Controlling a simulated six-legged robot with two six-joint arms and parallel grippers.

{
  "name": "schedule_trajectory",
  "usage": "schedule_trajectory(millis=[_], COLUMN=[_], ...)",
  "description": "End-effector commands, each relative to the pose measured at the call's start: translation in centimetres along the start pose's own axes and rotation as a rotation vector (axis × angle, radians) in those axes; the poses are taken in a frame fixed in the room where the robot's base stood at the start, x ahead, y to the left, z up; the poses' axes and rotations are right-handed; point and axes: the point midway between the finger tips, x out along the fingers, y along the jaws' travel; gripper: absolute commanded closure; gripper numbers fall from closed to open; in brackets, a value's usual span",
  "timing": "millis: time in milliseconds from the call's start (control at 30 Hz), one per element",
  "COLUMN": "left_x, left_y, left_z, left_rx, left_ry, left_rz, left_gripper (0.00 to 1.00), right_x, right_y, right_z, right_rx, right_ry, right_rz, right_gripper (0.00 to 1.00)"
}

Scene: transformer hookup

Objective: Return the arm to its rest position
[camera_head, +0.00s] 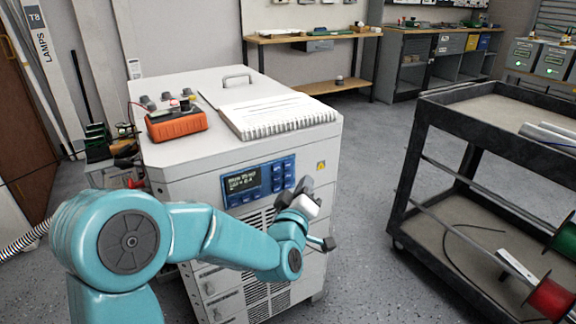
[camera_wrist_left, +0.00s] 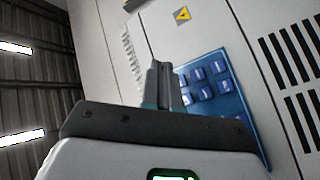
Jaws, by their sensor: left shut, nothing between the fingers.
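My teal left arm comes in from the left and crosses in front of a light grey cabinet (camera_head: 185,205). My left gripper (camera_head: 328,243) is in front of the cabinet, below and to the right of its blue control panel (camera_head: 258,181). In the left wrist view, the two narrow fingers of the left gripper (camera_wrist_left: 160,68) are together with nothing between them. The blue panel (camera_wrist_left: 215,85) and a yellow warning label (camera_wrist_left: 182,16) show behind the fingers. My right gripper shows in neither view.
An orange meter (camera_head: 177,125) and a spiral-bound notebook (camera_head: 278,114) lie on the cabinet top. A dark cart (camera_head: 455,108) with cable spools stands at the right. The floor (camera_head: 365,190) between cabinet and cart is clear. Workbenches (camera_head: 420,55) line the back.

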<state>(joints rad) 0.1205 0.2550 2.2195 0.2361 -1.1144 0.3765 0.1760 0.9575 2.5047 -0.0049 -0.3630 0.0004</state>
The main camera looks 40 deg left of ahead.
Motion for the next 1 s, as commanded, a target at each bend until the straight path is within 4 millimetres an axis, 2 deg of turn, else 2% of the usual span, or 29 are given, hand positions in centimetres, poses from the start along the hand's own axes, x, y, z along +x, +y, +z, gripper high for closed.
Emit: schedule_trajectory(millis=[500, 600, 667, 767, 800, 867, 900, 967, 1000], left_x=[0.0, 0.0, 0.1, -0.7, -1.5, -3.2, -4.7, -7.3, -9.3], left_y=[0.0, -0.2, -1.8, -5.5, -7.2, -9.7, -11.3, -13.7, -15.2], left_z=[0.0, 0.1, 2.3, 7.8, 10.5, 14.6, 17.2, 20.9, 23.2], left_rx=[0.0, 0.001, 0.013, 0.044, 0.06, 0.089, 0.112, 0.149, 0.174], left_ry=[0.0, -0.002, -0.042, -0.156, -0.223, -0.34, -0.424, -0.553, -0.645], left_rz=[0.0, -0.005, -0.033, -0.1, -0.13, -0.178, -0.209, -0.253, -0.281], left_gripper=[1.0, 1.0, 1.0, 1.0, 1.0, 1.0, 1.0, 1.0, 1.0], right_x=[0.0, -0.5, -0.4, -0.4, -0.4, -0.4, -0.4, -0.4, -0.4], right_y=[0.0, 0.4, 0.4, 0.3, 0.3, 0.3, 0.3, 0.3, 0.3], right_z=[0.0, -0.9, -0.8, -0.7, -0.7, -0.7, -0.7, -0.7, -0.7], right_rx=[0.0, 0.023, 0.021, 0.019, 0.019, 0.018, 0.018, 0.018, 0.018], right_ry=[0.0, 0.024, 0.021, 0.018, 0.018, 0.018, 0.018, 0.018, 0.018], right_rz=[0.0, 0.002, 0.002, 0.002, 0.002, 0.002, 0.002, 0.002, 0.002], right_gripper=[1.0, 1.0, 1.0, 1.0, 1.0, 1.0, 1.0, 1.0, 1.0])
